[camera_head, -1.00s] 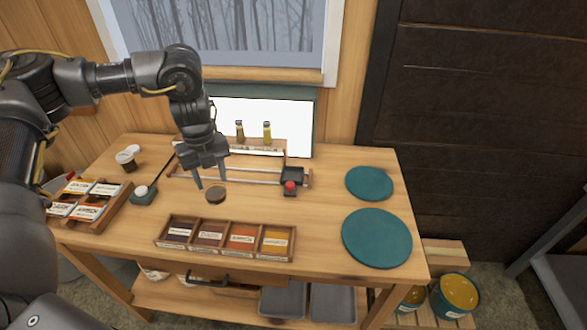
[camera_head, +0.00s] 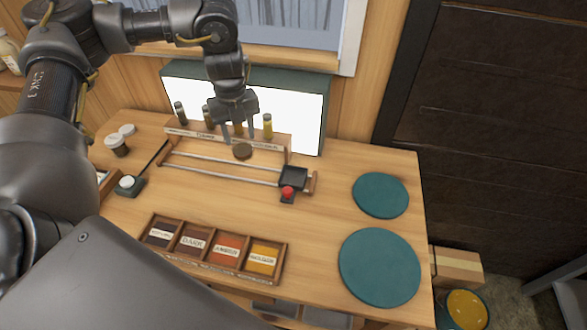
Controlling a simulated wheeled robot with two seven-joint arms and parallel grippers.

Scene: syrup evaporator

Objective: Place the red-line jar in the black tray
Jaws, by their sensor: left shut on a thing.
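My left gripper (camera_head: 239,134) is pointing down over the back of the table, in front of the vial rack. It is shut on a small round brownish jar (camera_head: 242,151), which shows just below its fingertips. No red line can be made out on this jar, and the fingers hide part of it. The small black tray (camera_head: 293,177) sits at the right end of two metal rails, to the right of and nearer than the held jar. A red knob (camera_head: 288,191) is at its front edge. My right gripper is not in view.
A wooden rack (camera_head: 185,132) with several vials stands behind the rails (camera_head: 215,172), before a bright panel (camera_head: 300,110). A labelled compartment box (camera_head: 225,262) is at the front. Two teal discs (camera_head: 380,195) lie at right. White-lidded jars (camera_head: 117,146) stand at left.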

